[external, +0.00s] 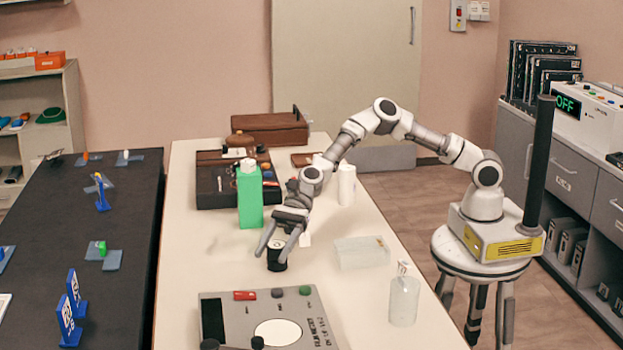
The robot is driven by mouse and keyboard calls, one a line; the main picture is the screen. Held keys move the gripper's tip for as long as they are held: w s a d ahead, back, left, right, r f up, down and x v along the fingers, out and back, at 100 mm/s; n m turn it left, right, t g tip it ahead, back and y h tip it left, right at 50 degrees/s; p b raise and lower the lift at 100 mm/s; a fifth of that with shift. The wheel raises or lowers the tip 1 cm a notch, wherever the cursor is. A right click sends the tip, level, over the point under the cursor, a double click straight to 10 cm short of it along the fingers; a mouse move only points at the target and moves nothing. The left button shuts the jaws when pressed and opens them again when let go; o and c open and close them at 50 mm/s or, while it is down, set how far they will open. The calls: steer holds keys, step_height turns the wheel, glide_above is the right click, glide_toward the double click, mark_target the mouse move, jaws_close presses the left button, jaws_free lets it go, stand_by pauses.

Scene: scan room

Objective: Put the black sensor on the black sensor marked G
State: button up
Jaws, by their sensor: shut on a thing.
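My gripper (272,257) points down over the pale table, with its fingers shut on a small black sensor (277,259). The black sensor is at or very near the table top, and the fingers partly hide it. A light band shows low on it; I cannot tell whether this is one piece or two stacked. No letter G can be read, so I cannot tell which thing is the sensor marked G.
A green bottle (250,198) stands close behind my gripper. A white bottle (346,185), a clear box (361,252) and a clear dispenser bottle (404,300) are to the right. A grey panel (228,310) with knobs lies in front. A dark tray (205,198) stands behind.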

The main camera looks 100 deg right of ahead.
steer(key=o, duration=1.4)
steer(key=shift+f, duration=0.15)
steer(key=shift+r, duration=0.2)
steer(key=shift+s+d+r, duration=0.1)
steer(key=shift+d, duration=0.15)
steer(key=p+v, duration=0.2)
steer(key=v, duration=0.9)
steer(key=shift+s+d, duration=0.15)
steer(key=shift+d, duration=0.05)
